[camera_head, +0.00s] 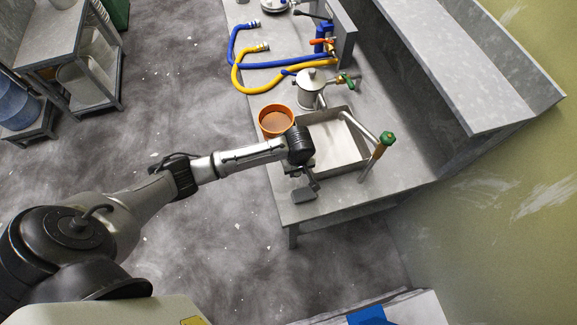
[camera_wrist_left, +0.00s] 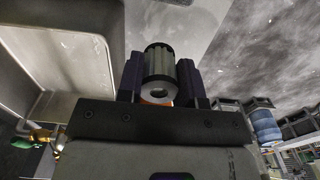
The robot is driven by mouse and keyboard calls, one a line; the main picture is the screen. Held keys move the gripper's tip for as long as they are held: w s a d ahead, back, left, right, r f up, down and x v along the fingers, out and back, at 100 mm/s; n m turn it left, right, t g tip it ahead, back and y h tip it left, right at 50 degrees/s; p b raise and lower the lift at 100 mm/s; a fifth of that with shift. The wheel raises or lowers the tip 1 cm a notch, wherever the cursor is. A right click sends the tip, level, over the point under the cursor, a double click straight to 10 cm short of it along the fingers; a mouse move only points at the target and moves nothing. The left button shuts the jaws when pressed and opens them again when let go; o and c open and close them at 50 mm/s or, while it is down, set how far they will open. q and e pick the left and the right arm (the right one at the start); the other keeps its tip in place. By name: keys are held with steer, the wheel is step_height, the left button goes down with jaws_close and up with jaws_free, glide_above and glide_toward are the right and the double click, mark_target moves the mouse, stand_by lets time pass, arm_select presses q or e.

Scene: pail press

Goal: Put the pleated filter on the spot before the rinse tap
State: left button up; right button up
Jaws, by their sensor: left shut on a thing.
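The pleated filter (camera_wrist_left: 159,64) is a short grey ribbed cylinder with a dark far end and a pale ring with a hole at the near end. My left gripper (camera_wrist_left: 160,78) is shut on it, one dark finger on each side. In the head view my left gripper (camera_head: 308,176) is over the front edge of the bench, beside the near corner of the metal sink (camera_head: 338,145); I cannot make out the filter there. The rinse tap (camera_head: 380,150), with green knob and brass body, stands right of the sink. My right gripper is not in view.
An orange pail (camera_head: 276,121) stands just left of the sink, close to my arm. A lidded metal pot (camera_head: 310,90) is behind it. Blue and yellow hoses (camera_head: 262,65) lie farther back. A raised grey shelf (camera_head: 450,65) runs along the right.

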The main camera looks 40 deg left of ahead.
arm_select(q)
steer(key=a+f, duration=0.2)
steer(key=a, duration=0.1)
steer(key=w+a, duration=0.1)
steer(key=shift+a+f, duration=0.35)
steer(key=shift+f, duration=2.05)
steer(key=shift+f, duration=0.15)
steer(key=o, duration=0.9)
